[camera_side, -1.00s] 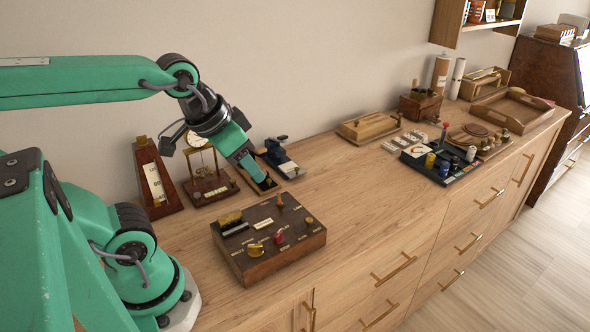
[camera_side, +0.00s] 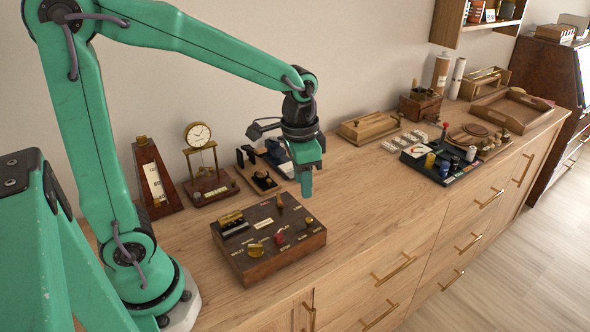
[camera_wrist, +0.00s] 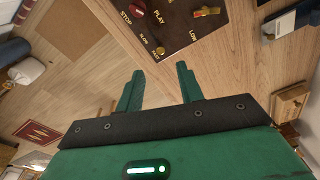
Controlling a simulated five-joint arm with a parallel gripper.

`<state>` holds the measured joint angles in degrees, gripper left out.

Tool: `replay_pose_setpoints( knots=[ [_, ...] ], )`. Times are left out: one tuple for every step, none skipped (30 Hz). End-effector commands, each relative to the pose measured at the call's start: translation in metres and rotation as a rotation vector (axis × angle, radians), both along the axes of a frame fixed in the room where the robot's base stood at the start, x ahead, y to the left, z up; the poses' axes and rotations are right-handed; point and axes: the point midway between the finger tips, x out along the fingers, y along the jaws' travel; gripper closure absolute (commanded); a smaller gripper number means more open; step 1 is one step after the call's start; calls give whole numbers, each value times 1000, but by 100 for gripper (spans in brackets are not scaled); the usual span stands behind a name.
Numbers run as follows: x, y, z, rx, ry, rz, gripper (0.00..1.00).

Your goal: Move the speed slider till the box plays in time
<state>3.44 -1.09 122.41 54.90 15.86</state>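The dark wooden music box (camera_side: 262,262) sits on the cabinet top in the side view, with several brass knobs and a red knob (camera_side: 279,237). My gripper (camera_side: 306,192) hangs above and behind that corner, touching nothing. Its fingers (camera_wrist: 159,88) are apart and empty.
A clock (camera_side: 199,136) and a dark metronome (camera_side: 155,178) stand behind the box, with small devices beside them. A black tray of parts (camera_side: 445,168) is at the right. The wooden top (camera_side: 365,200) between is clear.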

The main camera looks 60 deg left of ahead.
Motion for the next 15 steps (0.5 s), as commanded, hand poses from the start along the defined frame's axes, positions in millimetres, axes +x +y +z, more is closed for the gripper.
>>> replay_pose_setpoints(
  knots=[
    [4, -1, -7, 2, 21, -14, 63],
    [7, -2, -9, 3, 28, -22, 63],
    [9, -3, -13, 4, 38, -30, 63],
    [11, -3, -15, 4, 45, -35, 63],
    [12, -3, -17, 5, 51, -40, 63],
    [14, -4, -19, 5, 56, -45, 63],
    [14, -4, -20, 5, 60, -49, 63],
    [15, -4, -21, 5, 63, -51, 63],
    [16, -4, -22, 5, 65, -53, 63],
    [16, -4, -23, 6, 66, -54, 63],
    [16, -5, -23, 6, 67, -55, 63],
    [16, -5, -23, 6, 67, -55, 63],
    [16, -5, -23, 6, 67, -55, 63],
    [16, -5, -23, 6, 67, -55, 63],
    [16, -4, -23, 6, 67, -55, 63]
  ],
)
